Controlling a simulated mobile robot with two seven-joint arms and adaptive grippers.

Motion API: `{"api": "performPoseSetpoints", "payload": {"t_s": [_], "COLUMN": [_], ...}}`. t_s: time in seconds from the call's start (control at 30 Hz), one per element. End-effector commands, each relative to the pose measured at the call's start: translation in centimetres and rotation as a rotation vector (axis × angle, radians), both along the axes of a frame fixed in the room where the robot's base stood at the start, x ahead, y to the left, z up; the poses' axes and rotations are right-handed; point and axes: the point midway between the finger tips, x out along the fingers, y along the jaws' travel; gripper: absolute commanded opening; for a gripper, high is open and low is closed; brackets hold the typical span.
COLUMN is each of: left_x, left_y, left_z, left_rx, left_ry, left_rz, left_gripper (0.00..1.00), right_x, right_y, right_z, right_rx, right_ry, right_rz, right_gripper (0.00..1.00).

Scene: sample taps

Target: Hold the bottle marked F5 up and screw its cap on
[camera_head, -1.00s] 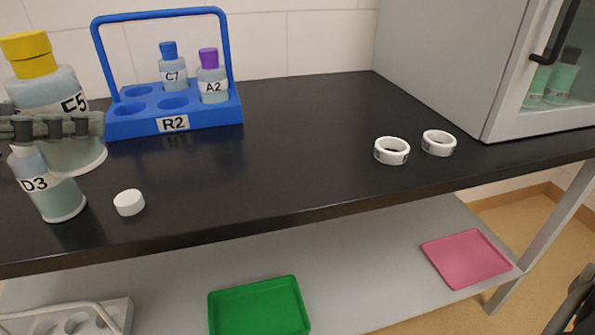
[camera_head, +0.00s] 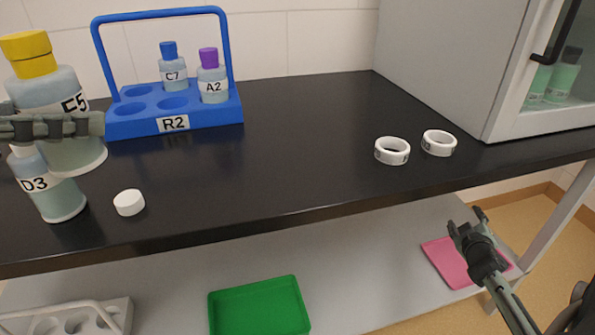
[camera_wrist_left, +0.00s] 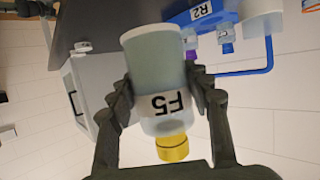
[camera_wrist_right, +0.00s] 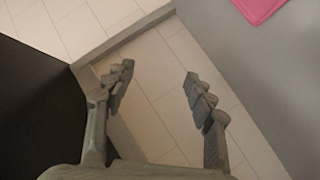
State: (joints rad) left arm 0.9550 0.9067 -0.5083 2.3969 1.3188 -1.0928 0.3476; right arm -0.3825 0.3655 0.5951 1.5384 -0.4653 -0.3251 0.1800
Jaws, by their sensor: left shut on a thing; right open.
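The bottle F5 (camera_head: 48,90) is upright at the far left of the head view, with pale contents and a label. Its yellow cap (camera_head: 29,54) sits on its top; I cannot tell how tightly. My left gripper (camera_head: 50,127) is shut around the bottle's body and holds it up. In the left wrist view the bottle (camera_wrist_left: 158,72) is between the two fingers, with the yellow cap (camera_wrist_left: 172,147) at its lower end in the picture. My right gripper (camera_head: 466,226) is open and empty, in front of the bench at the right; its fingers show apart in the right wrist view (camera_wrist_right: 158,95).
Bottle D3 (camera_head: 57,198) stands uncapped-looking, partly hidden, near a loose white cap (camera_head: 129,202). The blue rack R2 (camera_head: 215,119) holds bottles C7 (camera_head: 173,75) and A2 (camera_head: 213,88). Two white rings (camera_head: 392,151) lie before a grey cabinet (camera_head: 440,60). The middle bench top is clear.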

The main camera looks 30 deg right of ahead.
Motion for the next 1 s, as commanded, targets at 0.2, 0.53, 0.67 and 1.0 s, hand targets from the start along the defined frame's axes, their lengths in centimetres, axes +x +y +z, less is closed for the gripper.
{"api": "performPoseSetpoints", "payload": {"t_s": [0.2, 0.53, 0.67, 1.0], "left_x": [0.0, 0.0, 0.0, 0.0], "left_y": [0.0, 0.0, 0.0, 0.0], "left_z": [0.1, 0.1, 0.1, 0.1], "left_rx": [-0.001, -0.001, -0.001, -0.001], "left_ry": [-0.002, -0.002, -0.002, -0.002], "left_rz": [0.0, 0.0, 0.0, 0.0], "left_gripper": [0.0, 0.0, 0.0, 0.0], "right_x": [0.5, -4.7, -6.1, -6.6], "right_y": [17.9, 39.4, 42.9, 43.9], "right_z": [-8.7, -12.7, -12.7, -12.6], "right_rx": [0.324, 0.668, 0.719, 0.735], "right_ry": [0.213, 0.537, 0.599, 0.62], "right_rz": [0.022, 0.134, 0.163, 0.171], "right_gripper": [0.55, 0.55, 0.55, 0.55]}}
